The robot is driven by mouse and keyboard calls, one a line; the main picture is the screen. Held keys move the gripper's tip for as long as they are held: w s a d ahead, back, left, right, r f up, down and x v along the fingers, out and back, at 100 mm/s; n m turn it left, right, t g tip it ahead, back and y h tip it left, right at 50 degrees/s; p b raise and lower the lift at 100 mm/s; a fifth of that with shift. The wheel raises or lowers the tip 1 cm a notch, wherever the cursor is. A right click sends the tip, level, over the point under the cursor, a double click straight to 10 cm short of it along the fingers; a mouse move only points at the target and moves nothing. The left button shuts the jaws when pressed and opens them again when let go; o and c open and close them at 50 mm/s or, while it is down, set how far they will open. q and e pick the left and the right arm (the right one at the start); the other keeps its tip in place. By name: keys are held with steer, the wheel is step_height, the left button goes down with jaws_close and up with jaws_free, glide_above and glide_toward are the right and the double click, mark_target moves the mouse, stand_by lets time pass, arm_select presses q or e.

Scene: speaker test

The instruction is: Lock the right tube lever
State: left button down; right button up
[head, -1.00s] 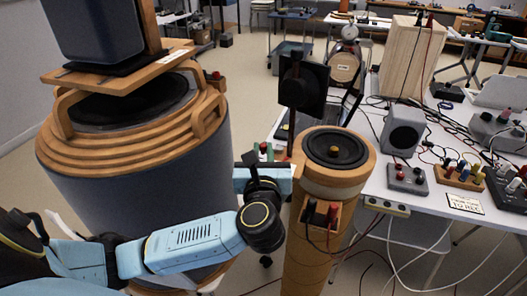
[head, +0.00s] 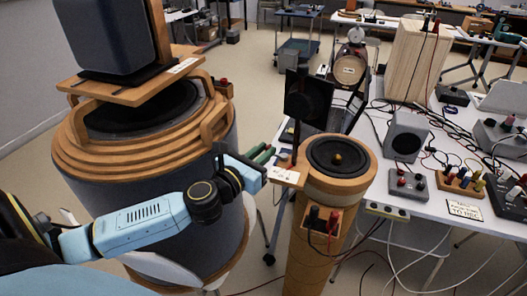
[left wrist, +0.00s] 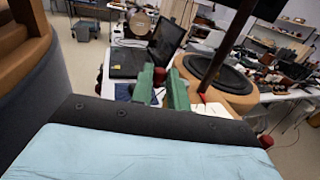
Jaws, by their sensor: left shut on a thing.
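The right tube (head: 318,262) is a tall wooden cylinder with a black speaker cone (head: 338,153) on top. A wooden block with red and black terminals (head: 320,218) sits on its front. A labelled wooden plate (head: 288,177) juts from its upper left. I cannot make out a lever for certain. My left gripper (head: 262,154) is just left of this plate, its green fingers pointing away from me. In the left wrist view the fingers (left wrist: 161,88) are shut, with a small red part (left wrist: 158,76) showing between them. What they grip is mostly hidden. My right gripper is out of view.
A large round wooden-topped speaker drum (head: 145,165) stands close on the left, a dark speaker box (head: 103,38) above it. A black panel (head: 307,97) rises behind the plate. The white table (head: 437,215) on the right holds a grey speaker (head: 405,140), terminal boxes and cables.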

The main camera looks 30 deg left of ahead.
arm_select(q)
steer(key=shift+a+h, duration=0.1)
steer(key=shift+h, duration=0.2)
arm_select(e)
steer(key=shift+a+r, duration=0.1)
arm_select(q)
steer(key=c, duration=1.4)
jaws_free()
steer(key=shift+o, duration=0.2)
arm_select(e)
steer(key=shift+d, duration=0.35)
arm_select(q)
steer(key=s+a+b, duration=0.1)
steer(key=s, duration=1.2)
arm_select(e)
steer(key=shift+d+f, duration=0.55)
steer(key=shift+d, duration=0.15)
arm_select(q)
steer(key=shift+s+m, duration=0.1)
steer(key=shift+m, duration=0.3)
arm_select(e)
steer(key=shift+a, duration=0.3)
